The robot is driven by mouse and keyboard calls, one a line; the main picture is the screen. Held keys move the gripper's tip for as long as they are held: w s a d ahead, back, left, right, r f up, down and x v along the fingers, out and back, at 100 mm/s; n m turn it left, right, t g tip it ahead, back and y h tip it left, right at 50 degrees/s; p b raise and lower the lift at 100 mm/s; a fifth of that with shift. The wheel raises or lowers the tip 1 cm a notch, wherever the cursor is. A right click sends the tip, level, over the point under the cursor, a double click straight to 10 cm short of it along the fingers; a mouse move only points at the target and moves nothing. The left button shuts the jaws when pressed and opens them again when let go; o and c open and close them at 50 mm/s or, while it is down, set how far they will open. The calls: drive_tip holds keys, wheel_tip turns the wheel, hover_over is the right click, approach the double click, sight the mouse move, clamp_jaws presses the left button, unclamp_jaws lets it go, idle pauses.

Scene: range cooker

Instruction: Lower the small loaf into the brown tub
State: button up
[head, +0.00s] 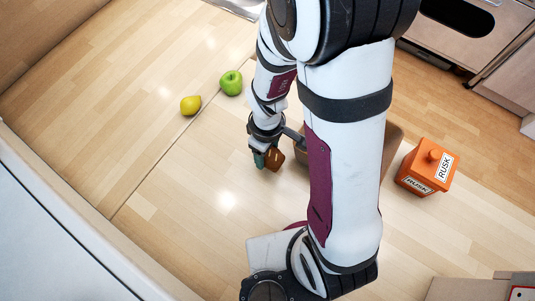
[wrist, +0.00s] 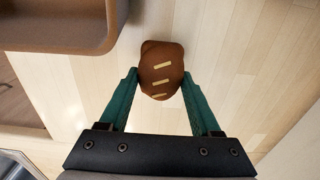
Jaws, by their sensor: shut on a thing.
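The small loaf (wrist: 161,68) is brown with pale score marks. My gripper (wrist: 160,90) is shut on it, with one green finger on each side. In the head view the loaf (head: 274,158) shows at the tip of my gripper (head: 265,159); its height above the worktop is hard to tell. The brown tub (wrist: 112,42) is at the upper left in the wrist view, beside the loaf and apart from it. In the head view the tub (head: 392,145) is mostly hidden behind my arm. The inside that shows in the wrist view looks empty.
An orange box labelled RUSK (head: 428,167) stands right of the tub. A green apple (head: 231,82) and a yellow lemon-like fruit (head: 191,105) lie to the left of my gripper. The worktop below and left of the gripper is clear.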

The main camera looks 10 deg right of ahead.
sight(271, 151)
wheel_tip(271, 151, up, 15)
drive_tip(key=s+d+f, duration=0.1)
drive_tip(key=s+d, duration=0.1)
drive_tip(key=d, duration=0.5)
drive_tip(key=s+d+f, duration=0.2)
drive_tip(key=d, duration=0.6)
drive_tip(key=shift+d+f, duration=0.25)
drive_tip(key=shift+d, duration=0.05)
drive_tip(key=shift+s, duration=0.1)
drive_tip(key=shift+f, duration=4.5)
drive_tip(key=o, duration=1.4)
drive_tip(key=shift+o, duration=0.2)
drive_tip(key=shift+r, duration=0.1)
